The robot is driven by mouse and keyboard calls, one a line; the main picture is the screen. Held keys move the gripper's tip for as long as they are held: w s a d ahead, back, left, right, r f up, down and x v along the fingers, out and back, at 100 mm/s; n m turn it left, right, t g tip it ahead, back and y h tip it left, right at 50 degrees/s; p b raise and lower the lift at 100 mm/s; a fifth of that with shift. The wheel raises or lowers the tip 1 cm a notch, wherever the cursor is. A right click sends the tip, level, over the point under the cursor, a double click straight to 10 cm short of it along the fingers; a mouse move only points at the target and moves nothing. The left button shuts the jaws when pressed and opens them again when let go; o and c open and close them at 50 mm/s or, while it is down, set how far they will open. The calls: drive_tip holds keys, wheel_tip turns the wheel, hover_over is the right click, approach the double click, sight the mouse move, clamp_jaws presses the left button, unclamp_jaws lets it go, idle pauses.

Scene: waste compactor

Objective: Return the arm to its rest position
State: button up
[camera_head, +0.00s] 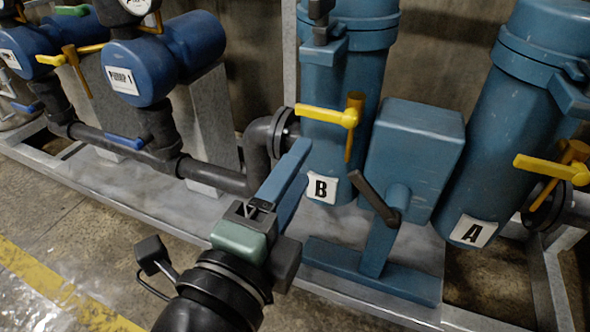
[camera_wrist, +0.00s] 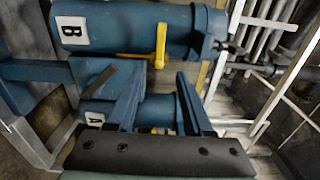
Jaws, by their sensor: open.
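My gripper (camera_head: 298,153) reaches out from the bottom of the head view, with its two long blue fingers pointing up and to the right. In the wrist view my gripper (camera_wrist: 160,76) shows its fingers spread wide apart with nothing held between them. In the head view the fingers overlap the area just left of the blue cylinder labelled B (camera_head: 345,90). I cannot tell whether they touch anything. The cylinder also shows in the wrist view (camera_wrist: 125,28), lying sideways in the picture.
A blue box with a dark lever (camera_head: 417,150) stands between cylinder B and cylinder A (camera_head: 500,140). Yellow valve handles (camera_head: 330,116) stick out at the front. Blue pumps (camera_head: 165,60) and dark pipes (camera_head: 215,175) are at left. Open floor (camera_head: 40,225) lies lower left.

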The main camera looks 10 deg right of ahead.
drive_tip(key=shift+r, duration=0.1)
drive_tip(key=w+a+r+n+t+y+p, duration=0.1)
drive_tip(key=a+r+n+t+y+p, duration=0.3)
drive_tip(key=r, duration=0.9)
drive_tip(key=w+r+n+t+y+p, duration=0.1)
drive_tip(key=w+r+n+t+p, duration=0.15)
drive_tip(key=r+n+p, duration=0.75)
drive_tip(key=s+r+n+t+y+p, duration=0.1)
drive_tip(key=s+r+n+t+p, duration=0.1)
drive_tip(key=r+p, duration=1.2)
drive_tip(key=s+a+r+n+t+y+p, duration=0.1)
drive_tip(key=r+n+p, duration=0.4)
drive_tip(key=r+p, duration=0.8)
drive_tip(key=s+a+r+n+t+y+p, duration=0.1)
drive_tip(key=s+r+n+t+y+p, duration=0.2)
drive_tip(key=r+p, duration=1.1)
wheel_tip(320, 180, up, 19)
drive_tip(key=shift+s+n+p, duration=0.25)
drive_tip(key=shift+n+p, duration=0.05)
drive_tip(key=shift+n, duration=0.2)
